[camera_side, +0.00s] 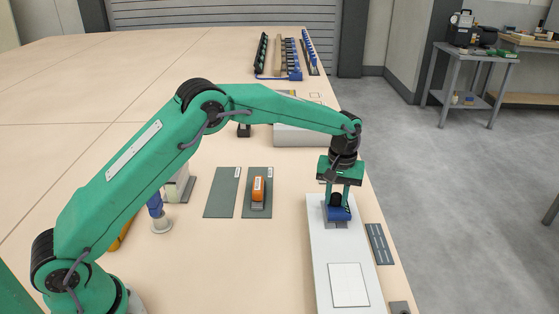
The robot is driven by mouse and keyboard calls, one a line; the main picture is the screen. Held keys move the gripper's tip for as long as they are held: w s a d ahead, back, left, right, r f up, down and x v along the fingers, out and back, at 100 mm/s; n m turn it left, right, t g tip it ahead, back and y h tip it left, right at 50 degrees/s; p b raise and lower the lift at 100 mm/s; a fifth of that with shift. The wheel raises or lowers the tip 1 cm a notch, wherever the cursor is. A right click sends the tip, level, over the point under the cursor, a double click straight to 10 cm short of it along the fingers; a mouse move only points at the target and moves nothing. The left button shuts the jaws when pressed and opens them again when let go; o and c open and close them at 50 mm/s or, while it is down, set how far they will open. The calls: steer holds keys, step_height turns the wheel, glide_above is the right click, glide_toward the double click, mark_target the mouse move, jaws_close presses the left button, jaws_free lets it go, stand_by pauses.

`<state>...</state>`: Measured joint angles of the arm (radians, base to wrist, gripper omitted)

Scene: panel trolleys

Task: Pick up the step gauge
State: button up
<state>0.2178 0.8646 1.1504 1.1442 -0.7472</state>
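My gripper (337,198) is over the white panel at the right side of the table, pointing down. The block sits on or just above a grey plate on the panel. I cannot tell whether the fingers press on it. An orange block with a pale label (258,188) stands on a dark green mat (254,212) left of my gripper. No readable label shows which thing is the step gauge.
The white panel (319,260) bears a pale square sheet (348,284). A dark marked strip (380,244) lies to its right by the table edge. An empty green mat (221,192) lies left of the orange block. Racks (290,55) stand at the far end.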

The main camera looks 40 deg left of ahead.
mark_target(337, 196)
jaws_close()
steer(key=shift+r, duration=0.75)
steer(key=r, duration=0.3)
steer(key=shift+d, duration=0.2)
steer(key=s+d+r, duration=0.6)
steer(key=s+d, duration=0.2)
steer(key=shift+r, duration=0.25)
steer(key=shift+r, duration=0.1)
steer(key=shift+r, duration=1.9)
